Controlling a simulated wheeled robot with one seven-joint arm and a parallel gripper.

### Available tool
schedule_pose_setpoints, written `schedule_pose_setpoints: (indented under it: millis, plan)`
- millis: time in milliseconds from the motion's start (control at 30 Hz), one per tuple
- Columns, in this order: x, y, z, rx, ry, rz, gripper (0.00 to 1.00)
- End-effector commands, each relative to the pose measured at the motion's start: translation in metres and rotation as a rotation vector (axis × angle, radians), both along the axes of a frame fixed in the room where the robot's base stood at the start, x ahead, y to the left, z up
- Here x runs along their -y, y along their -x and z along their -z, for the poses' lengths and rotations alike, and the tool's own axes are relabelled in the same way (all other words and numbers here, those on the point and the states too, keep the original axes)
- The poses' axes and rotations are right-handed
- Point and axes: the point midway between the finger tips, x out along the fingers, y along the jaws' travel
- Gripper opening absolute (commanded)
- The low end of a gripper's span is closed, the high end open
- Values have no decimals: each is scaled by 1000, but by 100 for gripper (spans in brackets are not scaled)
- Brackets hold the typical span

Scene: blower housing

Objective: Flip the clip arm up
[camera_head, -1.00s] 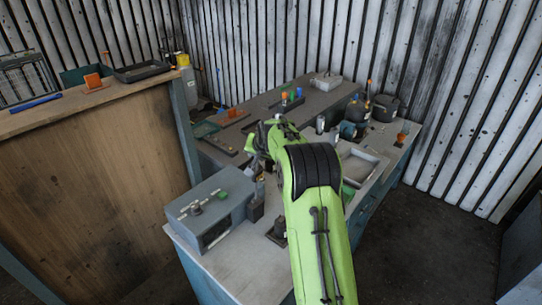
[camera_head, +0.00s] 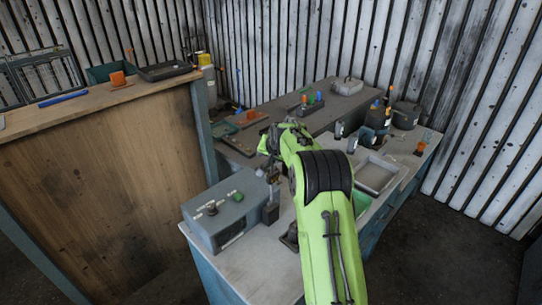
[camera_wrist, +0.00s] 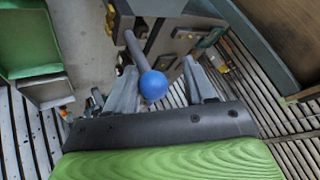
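In the wrist view a grey rod (camera_wrist: 136,50) with a blue ball end (camera_wrist: 153,86) sticks out from a dark grey body (camera_wrist: 165,35). It looks like the clip arm. My gripper (camera_wrist: 160,70) is open, with one finger on each side of the rod and ball; I cannot tell whether either finger touches. In the head view my gripper (camera_head: 268,172) is by the housing's right end, partly hidden by my arm.
A grey tray (camera_head: 377,188) and dark pots (camera_head: 405,115) stand right of my arm on the bench. A wooden bench (camera_head: 110,170) stands at the left. Corrugated walls close off the back; floor is open at right.

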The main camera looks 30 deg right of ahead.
Motion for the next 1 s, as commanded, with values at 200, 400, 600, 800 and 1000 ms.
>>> schedule_pose_setpoints:
  millis: [200,400,600,800,1000]
  plan:
    - [1,2,-1,-2,1,2,54]
    - [-3,26,-29,3,4,3,54]
    - [-11,63,-72,3,3,2,54]
    - [-17,92,-106,0,2,0,54]
    - [-19,102,-118,-2,1,1,54]
